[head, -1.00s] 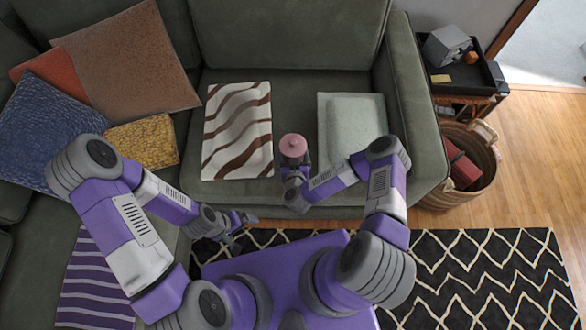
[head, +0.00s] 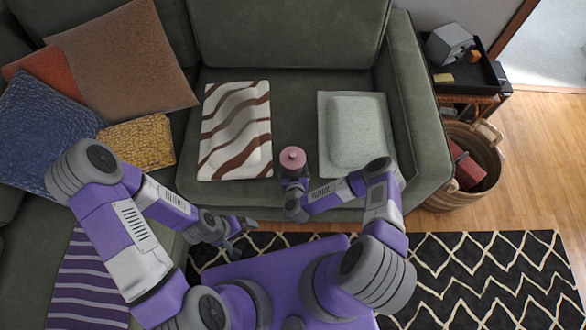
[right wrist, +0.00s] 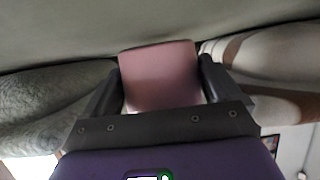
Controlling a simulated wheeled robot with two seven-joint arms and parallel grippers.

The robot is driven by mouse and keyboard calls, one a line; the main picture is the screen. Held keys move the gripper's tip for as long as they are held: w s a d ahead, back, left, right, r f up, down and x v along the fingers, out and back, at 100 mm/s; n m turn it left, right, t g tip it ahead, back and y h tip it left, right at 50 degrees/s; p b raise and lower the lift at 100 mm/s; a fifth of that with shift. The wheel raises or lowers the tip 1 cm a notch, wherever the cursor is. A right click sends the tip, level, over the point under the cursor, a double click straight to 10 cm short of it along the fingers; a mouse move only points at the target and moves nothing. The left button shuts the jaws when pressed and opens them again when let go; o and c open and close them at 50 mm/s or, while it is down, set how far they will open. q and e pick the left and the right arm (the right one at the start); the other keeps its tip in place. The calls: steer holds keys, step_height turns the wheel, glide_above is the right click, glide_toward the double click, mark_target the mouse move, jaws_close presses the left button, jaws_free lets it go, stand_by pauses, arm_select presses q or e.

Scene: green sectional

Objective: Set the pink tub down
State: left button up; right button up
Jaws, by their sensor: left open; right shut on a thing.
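The pink tub (head: 292,158) is at the front of the green sofa seat, between the striped cushion and the pale green cushion in the head view. My right gripper (head: 293,176) is shut on it. In the right wrist view, the tub (right wrist: 160,77) sits between the two dark fingers of the right gripper (right wrist: 160,88). I cannot tell whether its base touches the seat. My left gripper (head: 240,228) is open and empty, low over the rug edge in front of the sofa.
A brown-and-white striped cushion (head: 235,130) lies left of the tub, and a pale green cushion (head: 355,130) lies right of it. The seat (head: 297,105) behind the tub is bare. A wicker basket (head: 486,180) and a black tray (head: 475,80) are beyond the sofa arm.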

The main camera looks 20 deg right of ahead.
steer(key=shift+f, duration=0.1)
steer(key=o, duration=0.8)
steer(key=shift+f, duration=0.1)
